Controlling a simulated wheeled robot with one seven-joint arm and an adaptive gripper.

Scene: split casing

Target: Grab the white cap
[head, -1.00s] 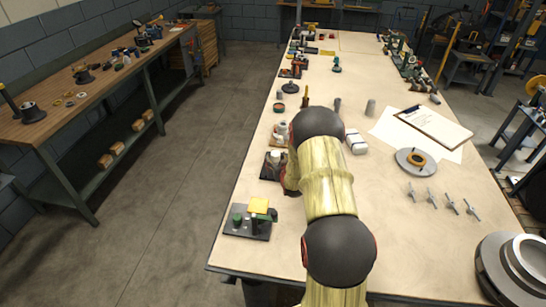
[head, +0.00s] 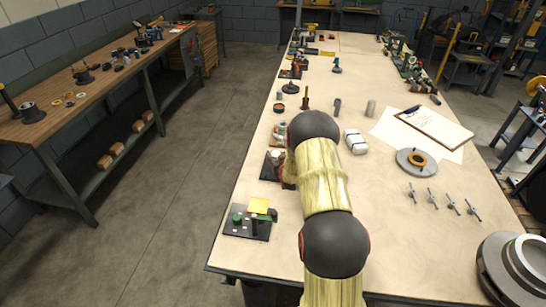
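A small white part that looks like the white cap (head: 276,154) shows on a dark block-like fixture (head: 268,167) near the left edge of the workbench, just left of my arm. It is small and partly covered, so its exact shape is unclear. My gripper (head: 287,173) is mostly hidden behind my own arm, close to the right side of this fixture. Its fingers cannot be made out, nor whether they touch the cap.
Nearer on the bench is a dark plate with a yellow block and green knob (head: 248,222). A white box (head: 355,141), a grey disc (head: 417,162) and several wing-like bolts (head: 432,198) lie to the right.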

